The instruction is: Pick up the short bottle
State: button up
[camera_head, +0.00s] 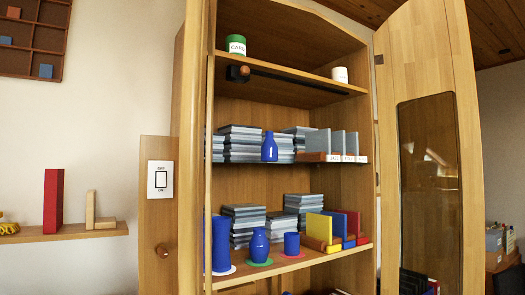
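Two blue bottles with narrow necks stand upright in the open wooden cabinet. One blue bottle (269,148) is on the middle shelf, in front of stacks of grey cases. The other blue bottle (259,247) looks rounder and stands on a green disc (260,263) on the lower shelf, between a tall blue cylinder (221,245) and a short blue cylinder (292,244). I cannot tell for sure which bottle is the shorter. My gripper is not in view.
The cabinet door (430,150) stands open at right. A dark bar with a brown knob (244,71) runs below the top shelf. Yellow, blue and red books (318,228) stand right on the lower shelf. A wall shelf (70,232) holds a red block at left.

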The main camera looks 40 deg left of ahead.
aim_at(269, 149)
jog(key=u, duration=0.65)
jog(key=i, duration=0.8)
jog(key=u, duration=0.75)
jog(key=k, duration=1)
jog(key=z, duration=1.8)
jog(key=i, duration=0.85)
jog(key=u, duration=2.25)
